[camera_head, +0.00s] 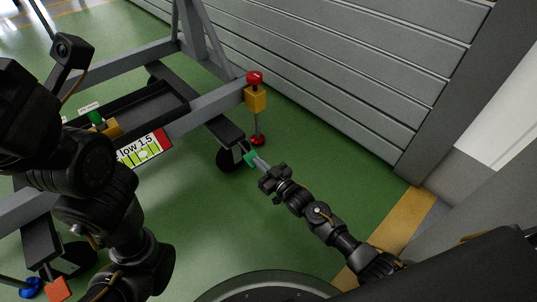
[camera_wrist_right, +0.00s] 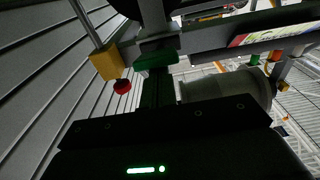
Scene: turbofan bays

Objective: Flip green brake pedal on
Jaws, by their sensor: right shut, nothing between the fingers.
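The green brake pedal (camera_head: 250,158) sticks out from the dark caster wheel (camera_head: 231,159) under the end of the cart frame. My right gripper (camera_head: 262,167) is shut and empty, with its tips right at the pedal; I cannot tell whether they touch.
A yellow block with a red knob (camera_head: 256,96) stands on a rod with a red foot (camera_head: 258,140) beside the caster. The grey slatted wall (camera_head: 350,70) is behind. Another caster has an orange pedal (camera_head: 57,289). Green floor (camera_head: 215,225) is clear between the arms.

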